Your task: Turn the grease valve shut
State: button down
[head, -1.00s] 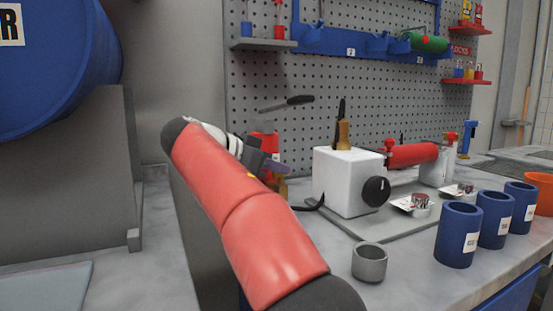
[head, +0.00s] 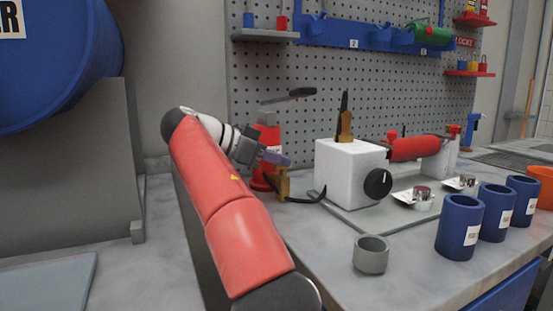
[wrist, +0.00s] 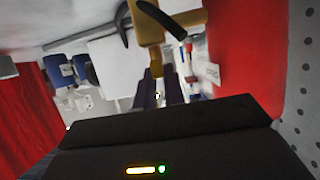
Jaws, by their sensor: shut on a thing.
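The grease valve (head: 284,183) is a small brass fitting beside a red grease canister (head: 266,137) on the bench. A black hose runs from it toward the white box. My gripper (head: 276,158) is at the top of the valve, with its purple-grey fingers shut on the valve's upper part. In the wrist view the brass valve body (wrist: 153,32) is ahead of my gripper (wrist: 160,92), and a brass stub reaches down to the fingertips. The exact grip on the stub is blurred and partly hidden by the fingers.
A white box (head: 345,170) with a black knob stands right of the valve. A red roller (head: 413,148) is behind it. A grey cup (head: 371,255) and blue cups (head: 459,227) stand at the front right. A blue drum (head: 55,65) is at upper left.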

jog(key=c, duration=1.5)
grip_release()
